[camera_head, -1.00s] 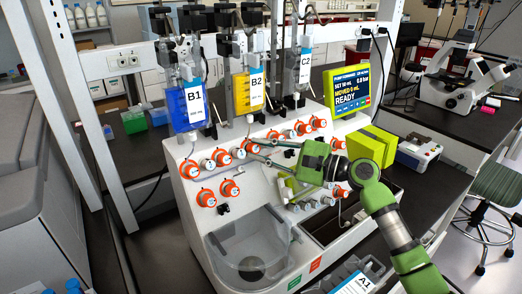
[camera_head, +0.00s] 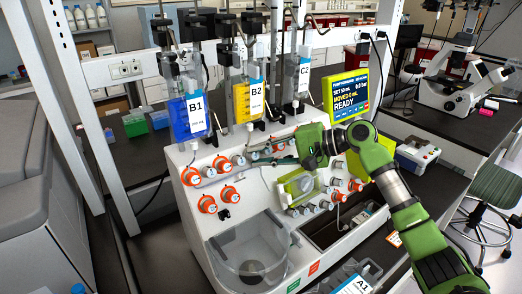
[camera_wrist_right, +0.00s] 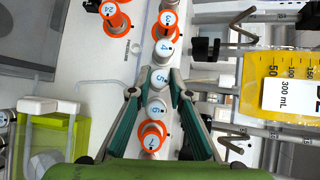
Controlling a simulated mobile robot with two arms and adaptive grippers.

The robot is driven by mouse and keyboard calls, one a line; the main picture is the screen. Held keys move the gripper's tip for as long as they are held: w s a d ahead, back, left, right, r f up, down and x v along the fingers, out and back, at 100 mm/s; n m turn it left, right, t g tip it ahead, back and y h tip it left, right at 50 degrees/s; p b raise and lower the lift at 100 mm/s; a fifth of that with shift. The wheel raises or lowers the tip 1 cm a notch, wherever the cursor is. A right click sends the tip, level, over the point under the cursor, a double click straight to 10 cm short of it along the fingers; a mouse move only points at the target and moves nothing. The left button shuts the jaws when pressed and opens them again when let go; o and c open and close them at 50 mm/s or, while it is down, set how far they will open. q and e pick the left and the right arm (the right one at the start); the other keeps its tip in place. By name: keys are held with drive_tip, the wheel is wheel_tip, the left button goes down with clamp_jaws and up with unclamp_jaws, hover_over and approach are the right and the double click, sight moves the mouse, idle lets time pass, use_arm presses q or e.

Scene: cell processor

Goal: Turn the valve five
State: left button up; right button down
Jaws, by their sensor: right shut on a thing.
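Valve five (camera_wrist_right: 159,78) is a grey-white knob marked 5 on the machine's front panel, with a small dark mark at its right side in the right wrist view. My right gripper (camera_wrist_right: 156,88) reaches over the row of valves with one finger on each side of valve five and is shut on it. Valve six (camera_wrist_right: 156,108) lies between the fingers further back. In the head view my right gripper (camera_head: 258,160) comes from the right across the upper valve row, and its fingers partly hide the knobs there. My left gripper is not in view.
Valve four (camera_wrist_right: 164,48) and orange-collared valve seven (camera_wrist_right: 152,138) are close by in the same row. Bags B1 (camera_head: 188,115) and B2 (camera_head: 248,98) hang above the panel. The display (camera_head: 346,93) reads READY. A clear tub (camera_head: 250,255) sits below.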

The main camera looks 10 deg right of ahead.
drive_tip(key=shift+r+n+g+h+p, duration=0.15)
drive_tip(key=shift+n+g+h+p, duration=0.25)
drive_tip(key=shift+n+h+p, duration=0.6)
drive_tip(key=shift+n, duration=0.3)
drive_tip(key=c, duration=1.9)
unclamp_jaws()
drive_tip(key=v, duration=1.1)
drive_tip(key=shift+s+d, duration=0.1)
drive_tip(key=shift+d, duration=0.35)
